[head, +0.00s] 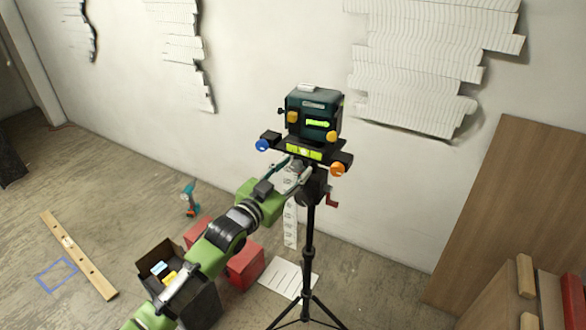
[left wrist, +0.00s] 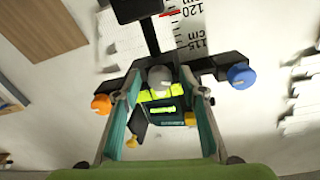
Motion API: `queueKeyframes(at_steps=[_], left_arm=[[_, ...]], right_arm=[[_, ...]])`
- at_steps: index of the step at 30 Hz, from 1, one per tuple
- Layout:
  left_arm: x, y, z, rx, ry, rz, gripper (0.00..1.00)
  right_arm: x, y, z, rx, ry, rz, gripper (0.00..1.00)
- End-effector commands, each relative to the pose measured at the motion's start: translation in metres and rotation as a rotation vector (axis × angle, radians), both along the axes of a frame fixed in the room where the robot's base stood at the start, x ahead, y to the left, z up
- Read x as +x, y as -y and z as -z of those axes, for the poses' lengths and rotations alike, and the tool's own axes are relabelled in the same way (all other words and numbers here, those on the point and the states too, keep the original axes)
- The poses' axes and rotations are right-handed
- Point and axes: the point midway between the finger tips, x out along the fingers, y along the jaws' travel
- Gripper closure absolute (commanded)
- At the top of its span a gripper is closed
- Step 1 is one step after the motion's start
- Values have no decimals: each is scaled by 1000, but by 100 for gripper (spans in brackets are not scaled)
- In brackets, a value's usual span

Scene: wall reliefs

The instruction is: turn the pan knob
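A dark green levelling instrument (head: 313,112) stands on a black tripod (head: 309,235) in the head view. A blue knob (head: 262,145) is on its left arm and an orange knob (head: 338,169) on its right. A small grey round knob (left wrist: 160,76) faces my left wrist camera, between the blue knob (left wrist: 241,75) and orange knob (left wrist: 101,104). Which one is the pan knob is not marked. My left gripper (head: 292,172) is open just in front of the tripod head. Its fingers (left wrist: 160,84) appear on either side of the grey knob; contact cannot be told. My right gripper is not in view.
A red-handled crank (head: 332,201) sits low on the tripod. A measuring staff (head: 290,215) stands behind it. Red boxes (head: 245,265), a dark open box (head: 157,258) and a wooden level (head: 78,255) are on the floor. Wood panels lean at right (head: 530,215). The wall stands close behind.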

Motion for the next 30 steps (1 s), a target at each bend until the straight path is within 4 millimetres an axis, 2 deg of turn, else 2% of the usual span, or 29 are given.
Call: queueKeyframes(at_steps=[6,7,11,12,23,30], left_arm=[[0,0,1,0,-1,0,62],[0,0,1,0,-1,0,64],[0,0,1,0,-1,0,98],[0,0,1,0,-1,0,100],[0,0,1,-35,-19,0,100],[0,1,1,-160,-79,0,100]], right_arm=[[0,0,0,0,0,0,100],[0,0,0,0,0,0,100],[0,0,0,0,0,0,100],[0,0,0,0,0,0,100],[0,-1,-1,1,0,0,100],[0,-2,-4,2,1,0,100]])
